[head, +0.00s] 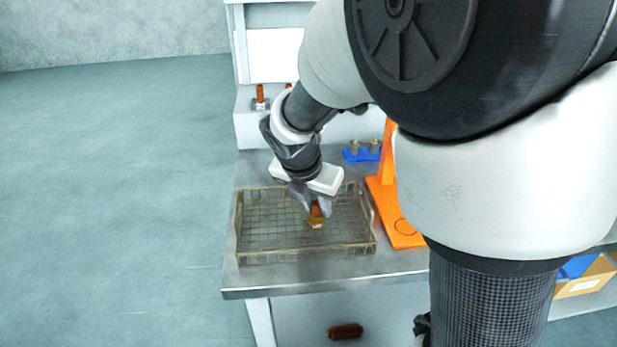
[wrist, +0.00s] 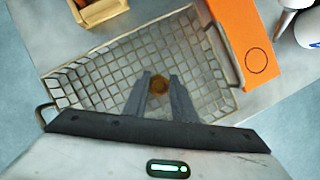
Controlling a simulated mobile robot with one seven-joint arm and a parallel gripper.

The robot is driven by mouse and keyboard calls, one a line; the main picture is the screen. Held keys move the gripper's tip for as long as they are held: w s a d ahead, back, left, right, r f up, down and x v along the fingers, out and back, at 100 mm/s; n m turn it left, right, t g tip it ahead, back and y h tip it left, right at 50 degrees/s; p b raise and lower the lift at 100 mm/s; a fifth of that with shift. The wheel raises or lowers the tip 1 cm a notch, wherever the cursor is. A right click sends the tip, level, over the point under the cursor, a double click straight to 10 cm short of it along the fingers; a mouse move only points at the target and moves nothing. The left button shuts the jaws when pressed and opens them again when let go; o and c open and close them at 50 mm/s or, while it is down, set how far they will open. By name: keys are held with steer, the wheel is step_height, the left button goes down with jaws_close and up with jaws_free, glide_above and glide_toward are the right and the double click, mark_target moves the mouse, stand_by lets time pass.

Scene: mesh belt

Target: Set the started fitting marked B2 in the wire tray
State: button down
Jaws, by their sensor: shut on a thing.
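The wire tray (head: 262,252) lies on the steel bench, its mesh floor mostly bare. My gripper (head: 314,207) points down inside the tray's outline, right of its middle, and is shut on a fitting. The fitting (head: 317,222) has a reddish-brown upper part and a brassy lower part with a pale label that is too small to read. In the wrist view the fitting (wrist: 159,86) shows as a small round brown end between the fingertips (wrist: 160,84), over the mesh of the tray (wrist: 110,55). I cannot tell whether it touches the mesh.
An orange stand (head: 402,230) stands close to the tray's right side. Behind it is a blue block (head: 362,155) with two grey cylinders. A reddish-brown piece (head: 260,93) stands on the ledge at the back. Another brown piece (head: 345,331) lies below the bench's front edge.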

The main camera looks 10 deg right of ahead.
steer(key=c, duration=1.5)
jaws_free()
steer(key=shift+o, duration=0.2)
steer(key=shift+s+a+r, duration=0.1)
steer(key=shift+r, duration=0.4)
steer(key=p+v, duration=0.3)
steer(key=v, duration=0.8)
steer(key=s+d+r+m+t+y, duration=0.1)
steer(key=s+d+m, duration=0.3)
steer(key=s+m, duration=0.4)
steer(key=s+d+r+m+t+y, duration=0.1)
steer(key=s+d+r+m, duration=0.2)
steer(key=m, duration=1.8)
steer(key=s+d, duration=0.2)
steer(key=s, duration=0.3)
steer(key=shift+s+r, duration=0.25)
